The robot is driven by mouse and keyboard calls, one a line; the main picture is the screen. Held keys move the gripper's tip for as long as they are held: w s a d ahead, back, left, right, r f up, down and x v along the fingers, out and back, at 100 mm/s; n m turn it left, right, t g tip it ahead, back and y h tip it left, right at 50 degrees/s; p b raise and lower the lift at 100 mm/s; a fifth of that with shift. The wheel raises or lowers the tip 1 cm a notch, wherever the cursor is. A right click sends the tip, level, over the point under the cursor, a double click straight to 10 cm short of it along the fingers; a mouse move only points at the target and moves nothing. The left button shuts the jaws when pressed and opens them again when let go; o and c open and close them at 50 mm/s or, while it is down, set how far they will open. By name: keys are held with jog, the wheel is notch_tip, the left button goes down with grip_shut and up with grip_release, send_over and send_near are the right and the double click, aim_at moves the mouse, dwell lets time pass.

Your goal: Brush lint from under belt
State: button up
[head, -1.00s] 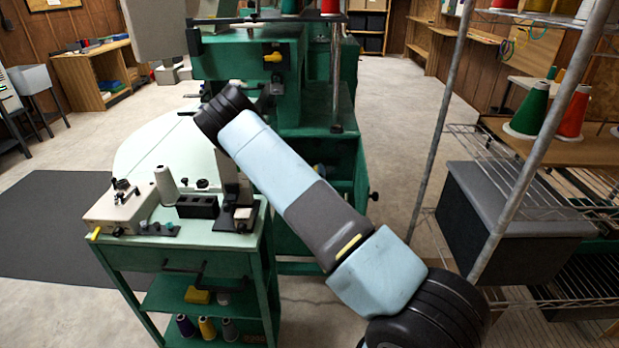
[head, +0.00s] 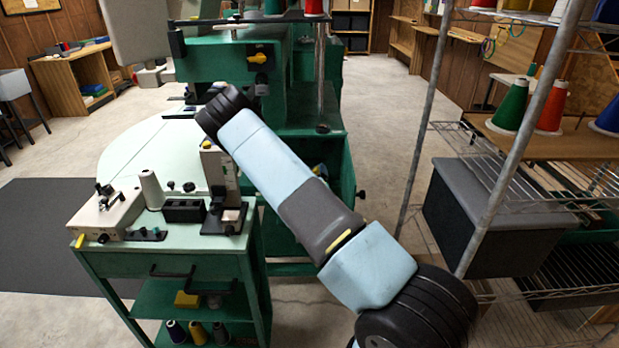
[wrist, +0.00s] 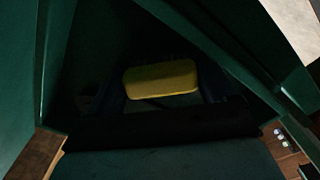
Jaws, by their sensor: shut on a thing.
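In the wrist view, my gripper (wrist: 163,92) is dim, with dark fingers on either side of a yellow block (wrist: 160,78). It is shut on this block, which looks like a brush handle; any bristles are lost in shadow. The gripper is at a dark recess between green panels (wrist: 100,30). A dark band (wrist: 160,124) crosses below the block; I cannot tell whether it is the belt. No lint can be made out. In the head view, my arm reaches toward the green machine (head: 215,60), and my gripper is hidden there.
A green cart (head: 165,262) with thread cones and small devices stands at the left front, close to my arm. A wire rack (head: 500,165) with cones and a dark bin (head: 490,220) stands at the right. Bare floor (head: 385,120) lies between machine and rack.

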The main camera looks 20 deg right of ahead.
jog(key=shift+s+d+r, duration=0.1)
jog(key=shift+s+d, duration=0.1)
jog(key=shift+d, duration=0.5)
jog(key=shift+s+d+r, duration=0.1)
jog(key=shift+s+d, duration=0.05)
jog(key=shift+d, duration=0.55)
jog(key=shift+s+d+r, duration=0.1)
jog(key=shift+s+d, duration=0.1)
jog(key=shift+d, duration=0.5)
jog(key=shift+d+f, duration=0.1)
jog(key=shift+c, duration=0.3)
jog(key=shift+s+f, duration=0.1)
jog(key=shift+s, duration=0.05)
jog(key=shift+w+a, duration=0.25)
jog(key=shift+a, duration=0.5)
jog(key=shift+w+a, duration=0.3)
jog(key=shift+a, duration=0.5)
jog(key=shift+w+a, duration=0.25)
jog(key=shift+a, duration=0.5)
jog(key=shift+w+a, duration=0.45)
jog(key=shift+a, duration=1.05)
jog(key=shift+w+a, duration=0.5)
jog(key=shift+a, duration=0.95)
jog(key=shift+w+a, duration=0.45)
jog(key=shift+a, duration=1.05)
jog(key=shift+s, duration=0.1)
jog(key=shift+v, duration=2.95)
